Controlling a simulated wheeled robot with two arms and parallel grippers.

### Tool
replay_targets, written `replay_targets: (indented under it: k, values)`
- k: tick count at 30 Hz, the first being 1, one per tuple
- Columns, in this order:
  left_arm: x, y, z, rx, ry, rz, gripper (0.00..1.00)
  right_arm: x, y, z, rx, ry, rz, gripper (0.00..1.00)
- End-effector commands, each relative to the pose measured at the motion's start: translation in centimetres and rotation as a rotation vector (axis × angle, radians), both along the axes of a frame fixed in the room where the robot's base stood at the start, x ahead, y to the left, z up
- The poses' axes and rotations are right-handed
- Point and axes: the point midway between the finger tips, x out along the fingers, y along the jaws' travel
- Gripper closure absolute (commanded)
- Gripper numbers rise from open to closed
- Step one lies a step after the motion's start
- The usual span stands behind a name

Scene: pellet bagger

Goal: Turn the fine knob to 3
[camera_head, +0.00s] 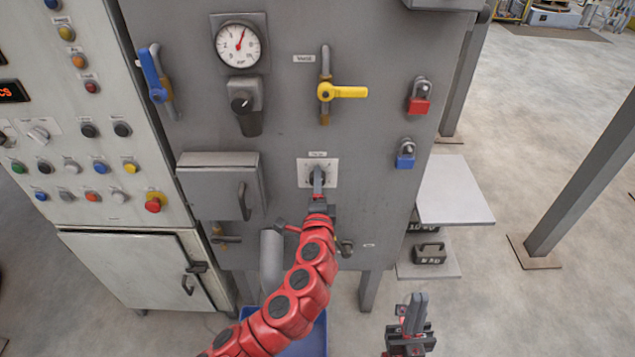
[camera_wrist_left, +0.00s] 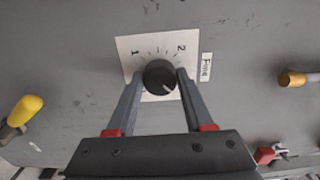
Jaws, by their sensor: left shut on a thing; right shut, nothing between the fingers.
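The fine knob (camera_wrist_left: 160,76) is a round black dial on a white scale plate (camera_wrist_left: 125,45) with a "Fine" label beside it. In the left wrist view the plate shows 1 and 2, and the knob's white mark points to the lower right. The rest of the scale is hidden behind my fingers. My left gripper (camera_wrist_left: 158,82) is shut on the knob, one finger on each side. In the head view my left gripper (camera_head: 318,182) covers most of the knob, and the plate (camera_head: 331,170) shows around it. My right gripper (camera_head: 415,312) is shut and empty, low at the right, away from the panel.
A yellow-handled valve (camera_head: 342,92) and a gauge (camera_head: 240,45) are above. A black selector (camera_head: 241,102) is upper left. Red (camera_head: 419,105) and blue (camera_head: 405,160) padlocks hang right. A grey box (camera_head: 215,188) is left. A pale shelf (camera_head: 455,190) stands right.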

Motion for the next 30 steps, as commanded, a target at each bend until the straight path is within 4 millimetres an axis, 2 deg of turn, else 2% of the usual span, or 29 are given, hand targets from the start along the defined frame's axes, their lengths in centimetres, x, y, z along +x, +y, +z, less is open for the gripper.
replay_targets:
  k: [11,12,16,17,26,30]
  values:
    - [-0.02,-0.03,-0.12,0.003,0.002,-0.001,1.0,0.0,0.0,-0.01,0.0,0.0,0.0,1.0]
    - [-0.02,-0.03,-0.12,0.003,0.002,-0.001,0.45,0.0,0.0,0.0,0.0,0.0,0.0,1.0]
    - [-0.01,-0.02,-0.09,0.003,0.002,-0.001,0.22,0.0,0.0,0.0,0.0,0.0,0.0,1.0]
    - [-0.01,-0.03,-0.08,0.003,0.001,-0.001,0.19,0.0,0.0,0.0,0.0,0.0,0.0,1.0]
    - [-0.09,0.01,-0.07,0.003,0.001,0.0,0.19,0.0,0.0,-0.03,0.0,0.0,0.0,1.0]
    - [-1.01,0.06,-0.17,0.005,0.0,0.001,0.19,0.0,0.0,-0.22,0.0,0.0,0.0,1.0]
